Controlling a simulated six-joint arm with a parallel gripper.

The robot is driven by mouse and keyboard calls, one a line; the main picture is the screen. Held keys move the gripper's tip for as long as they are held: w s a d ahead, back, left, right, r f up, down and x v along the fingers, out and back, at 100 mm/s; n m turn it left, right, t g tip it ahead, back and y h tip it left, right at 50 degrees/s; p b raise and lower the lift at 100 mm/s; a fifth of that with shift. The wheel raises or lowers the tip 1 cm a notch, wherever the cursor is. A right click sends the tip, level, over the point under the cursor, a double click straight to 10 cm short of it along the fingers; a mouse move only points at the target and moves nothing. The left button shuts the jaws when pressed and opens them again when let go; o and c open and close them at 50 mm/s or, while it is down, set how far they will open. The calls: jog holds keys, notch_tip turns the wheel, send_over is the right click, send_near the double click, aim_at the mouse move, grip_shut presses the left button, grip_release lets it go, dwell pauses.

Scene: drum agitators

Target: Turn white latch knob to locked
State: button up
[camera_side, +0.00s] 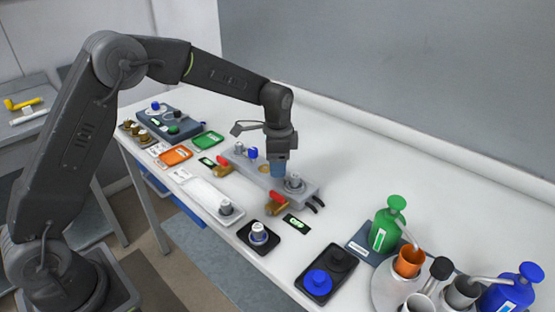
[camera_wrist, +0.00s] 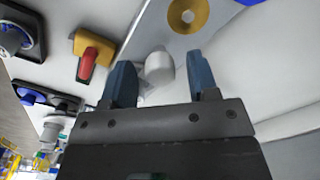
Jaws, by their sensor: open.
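A pale, rounded knob (camera_wrist: 159,68) shows between my two blue fingers in the wrist view, on or at the edge of a grey plate. It is most likely the grey-white knob (camera_side: 293,182) at the near end of the grey plate in the side view. I cannot read its lock position. My gripper (camera_side: 277,170) is over that plate, fingers down, just behind this knob. In the wrist view my gripper (camera_wrist: 161,72) is open, with a finger on each side of the knob. I cannot tell whether either finger touches it.
A red-handled lever (camera_wrist: 88,62) on a yellow base sits beside the plate; it also shows in the side view (camera_side: 277,203). A brass disc (camera_wrist: 187,15) is on the plate. A white-topped knob (camera_side: 258,232) stands nearer. Bottles and cups crowd the right, including a green bottle (camera_side: 386,228).

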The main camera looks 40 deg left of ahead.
notch_tip(320, 180, up, 14)
dwell(0.5)
jog(key=shift+f, duration=0.1)
jog(key=s+r+n+t, duration=0.2)
jog(key=s+r, duration=0.1)
jog(key=s, duration=0.5)
jog(key=s+r+n+t, duration=0.1)
jog(key=s+r+n, duration=0.2)
jog(key=s, duration=0.4)
jog(key=s+f+n+t, duration=0.2)
jog(key=s+f+n, duration=0.2)
jog(key=s, duration=1)
jog(key=shift+s+a+f+t, duration=0.3)
jog(key=shift+s+f, duration=0.05)
jog(key=shift+f, duration=0.25)
